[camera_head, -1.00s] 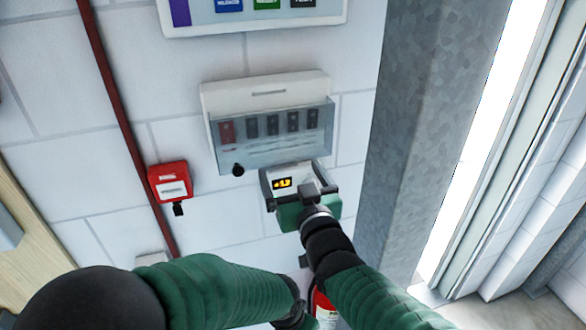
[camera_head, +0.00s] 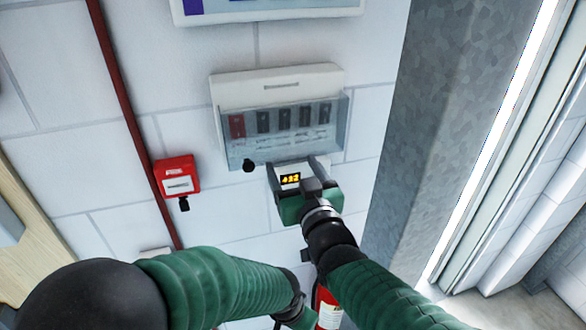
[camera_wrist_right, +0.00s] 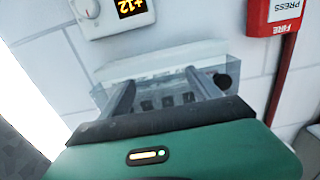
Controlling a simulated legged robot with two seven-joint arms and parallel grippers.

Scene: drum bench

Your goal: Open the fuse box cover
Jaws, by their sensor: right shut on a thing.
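The fuse box (camera_head: 277,82) is a white wall box with a clear cover (camera_head: 287,150) over a row of switches, one red and several dark. The cover hangs down over the switches. A black knob (camera_head: 249,165) sits at its lower left corner. My right gripper (camera_head: 296,163) is at the cover's lower edge, right of the knob, and is shut on the cover. In the right wrist view the cover (camera_wrist_right: 160,80) shows upside down between my right gripper's fingers (camera_wrist_right: 160,90). The left arm crosses the bottom; its jaws are hidden.
A white unit with a lit display (camera_head: 290,179) is on the wall behind my right gripper. A red fire call point (camera_head: 177,177) is at left beside a red pipe (camera_head: 132,110). A grey column (camera_head: 425,130) stands at right, and a fire extinguisher (camera_head: 328,308) below.

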